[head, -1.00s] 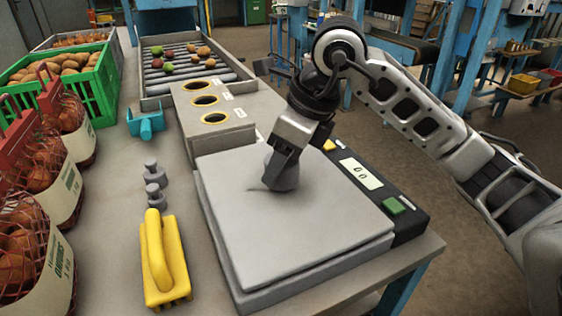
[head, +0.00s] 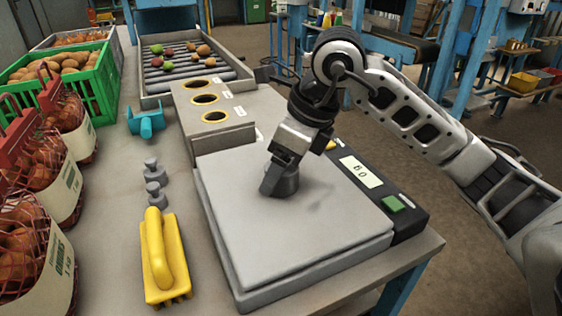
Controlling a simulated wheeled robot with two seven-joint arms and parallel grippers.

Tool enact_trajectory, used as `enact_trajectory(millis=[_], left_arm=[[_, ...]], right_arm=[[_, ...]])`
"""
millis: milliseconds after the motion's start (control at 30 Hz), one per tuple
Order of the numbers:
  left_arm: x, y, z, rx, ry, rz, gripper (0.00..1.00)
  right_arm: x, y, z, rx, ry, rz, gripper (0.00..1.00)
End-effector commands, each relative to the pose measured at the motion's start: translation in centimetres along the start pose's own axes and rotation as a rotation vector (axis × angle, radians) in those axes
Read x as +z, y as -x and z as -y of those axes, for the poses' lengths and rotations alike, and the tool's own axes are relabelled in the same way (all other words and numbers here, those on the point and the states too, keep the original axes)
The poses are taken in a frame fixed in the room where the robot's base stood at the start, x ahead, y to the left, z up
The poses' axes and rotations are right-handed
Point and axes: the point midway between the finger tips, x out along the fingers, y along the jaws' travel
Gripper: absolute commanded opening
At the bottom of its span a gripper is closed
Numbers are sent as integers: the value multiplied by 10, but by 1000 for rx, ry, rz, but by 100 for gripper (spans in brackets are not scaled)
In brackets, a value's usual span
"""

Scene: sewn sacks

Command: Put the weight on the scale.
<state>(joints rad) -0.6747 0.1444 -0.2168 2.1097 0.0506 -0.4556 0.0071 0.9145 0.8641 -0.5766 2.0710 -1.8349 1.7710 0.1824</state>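The grey weight (head: 288,183) is at the upper middle of the scale's flat grey plate (head: 300,235) and appears to rest on it. My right gripper (head: 275,175) is at the weight, with a dark finger in front of its left side. The far finger is hidden, so I cannot tell whether it still grips. The scale's display (head: 361,172) shows a reading that looks like 60. My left gripper is not in view.
A block with round holes (head: 214,117) is behind the scale.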

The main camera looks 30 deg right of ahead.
Motion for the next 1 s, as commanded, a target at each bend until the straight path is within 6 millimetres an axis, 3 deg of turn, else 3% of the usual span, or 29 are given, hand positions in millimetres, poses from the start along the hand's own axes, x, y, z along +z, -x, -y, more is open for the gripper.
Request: enact_trajectory(millis=[600,1000], left_arm=[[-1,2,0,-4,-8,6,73],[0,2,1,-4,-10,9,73]], right_arm=[[1,110,0,-2,0,2,73],[0,122,0,0,-1,0,73]])
